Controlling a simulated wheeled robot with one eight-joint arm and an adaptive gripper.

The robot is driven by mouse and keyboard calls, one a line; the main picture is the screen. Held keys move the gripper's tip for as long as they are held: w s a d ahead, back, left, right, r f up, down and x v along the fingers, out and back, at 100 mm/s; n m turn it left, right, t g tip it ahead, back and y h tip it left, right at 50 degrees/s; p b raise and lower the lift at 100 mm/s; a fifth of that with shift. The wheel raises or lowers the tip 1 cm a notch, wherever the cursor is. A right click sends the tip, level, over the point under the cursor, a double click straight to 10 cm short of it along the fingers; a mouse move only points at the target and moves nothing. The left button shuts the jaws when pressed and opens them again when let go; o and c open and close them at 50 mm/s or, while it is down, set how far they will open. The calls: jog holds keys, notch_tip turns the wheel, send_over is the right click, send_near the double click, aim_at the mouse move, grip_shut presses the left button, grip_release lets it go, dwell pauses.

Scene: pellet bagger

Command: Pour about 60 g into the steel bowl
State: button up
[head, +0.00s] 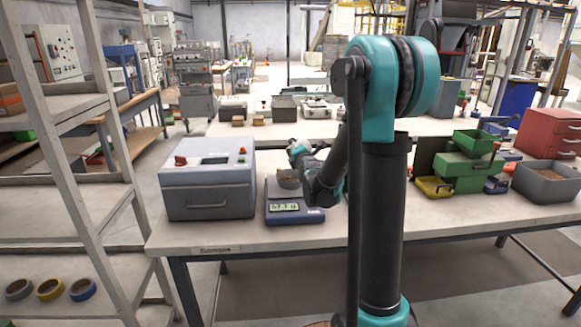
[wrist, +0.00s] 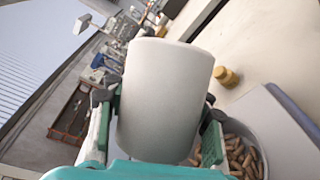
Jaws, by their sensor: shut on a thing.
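My gripper (wrist: 160,108) is shut on a pale grey-white cup (wrist: 165,85), with a finger on each side of it. The cup looks tilted in the wrist view, and its inside is hidden. In the head view my gripper (head: 301,152) is just above the steel bowl (head: 288,180), which sits on the blue scale (head: 296,217). The scale's display is lit, but its digits are too small to read surely. The wrist view shows tan-brown pellets in the bowl (wrist: 232,128), just below the cup's right side.
A grey machine box (head: 208,192) stands left of the scale on the bench. Green bins (head: 465,170), a yellow bin (head: 434,187) and a grey pellet tub (head: 546,183) stand to the right. A small yellow jar (wrist: 227,77) shows in the wrist view.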

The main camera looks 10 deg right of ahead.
jog(key=shift+s+a+r+n+t+b, duration=0.1)
jog(key=shift+a+r+n+t+b, duration=0.15)
jog(key=shift+n+b, duration=0.55)
dwell(1.3)
jog(key=shift+d+f+m, duration=0.1)
jog(key=shift+d+m, duration=0.05)
jog(key=shift+m, duration=0.35)
jog(key=shift+w+d+f+m+g, duration=0.15)
jog(key=shift+d+f+m+g, duration=0.15)
jog(key=shift+m+g, duration=0.25)
jog(key=shift+w+d+f+m+g, duration=0.1)
jog(key=shift+d+f+m+g, duration=0.2)
jog(key=shift+m, duration=0.45)
